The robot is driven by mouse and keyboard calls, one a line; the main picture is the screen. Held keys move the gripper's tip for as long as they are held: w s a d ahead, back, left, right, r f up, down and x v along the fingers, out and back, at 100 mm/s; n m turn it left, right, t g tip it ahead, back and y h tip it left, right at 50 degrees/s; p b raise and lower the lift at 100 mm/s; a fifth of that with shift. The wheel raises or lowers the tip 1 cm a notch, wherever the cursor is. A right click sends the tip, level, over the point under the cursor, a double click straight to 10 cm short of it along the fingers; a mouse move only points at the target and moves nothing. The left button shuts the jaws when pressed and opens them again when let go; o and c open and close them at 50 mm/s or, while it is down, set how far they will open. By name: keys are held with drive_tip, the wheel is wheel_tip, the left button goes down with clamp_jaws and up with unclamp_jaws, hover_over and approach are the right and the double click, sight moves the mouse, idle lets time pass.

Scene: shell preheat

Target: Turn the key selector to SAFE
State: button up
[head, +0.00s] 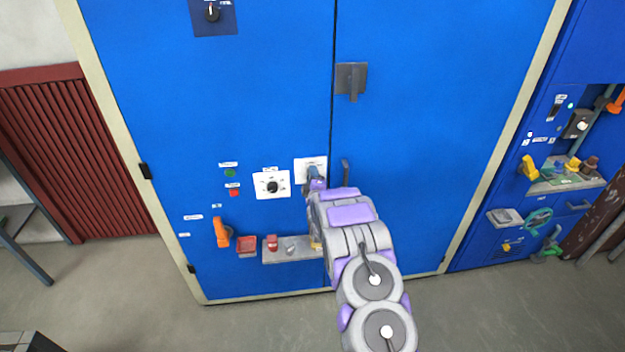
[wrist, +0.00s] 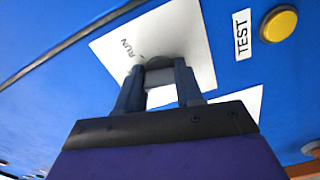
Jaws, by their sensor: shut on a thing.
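The key selector's white plate (head: 308,163) is on the blue cabinet door, left of the door seam. In the wrist view the plate (wrist: 195,35) carries the word RUN, and no SAFE mark can be read. My gripper (wrist: 158,72) is at the middle of this plate, its two dark fingers closed on the dark key selector (wrist: 158,62). Most of the key is hidden between the fingers, so its exact angle cannot be told. In the head view my gripper (head: 316,175) covers the lower right part of the plate.
A white dial plate (head: 261,186) with a black knob sits left of the key plate. Green (head: 230,173) and red (head: 234,193) buttons, an orange handle (head: 221,232) and a grey shelf (head: 283,257) are nearby. A door handle (head: 345,172) stands close right of my gripper.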

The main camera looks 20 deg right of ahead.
drive_tip(key=shift+a+f+n+b, duration=0.1)
drive_tip(key=shift+n+b, duration=0.05)
drive_tip(key=shift+n, duration=0.45)
drive_tip(key=shift+a+f+n+b, duration=0.1)
drive_tip(key=shift+n+b, duration=0.05)
drive_tip(key=shift+n, duration=0.45)
drive_tip(key=o, duration=1)
drive_tip(key=shift+o, duration=0.2)
drive_tip(key=shift+s+r, duration=0.1)
drive_tip(key=shift+s, duration=0.15)
drive_tip(key=p+v, duration=0.1)
drive_tip(key=v, duration=1.5)
drive_tip(key=shift+s+a+p, duration=0.2)
drive_tip(key=shift+s+p, duration=0.15)
drive_tip(key=shift+p, duration=0.05)
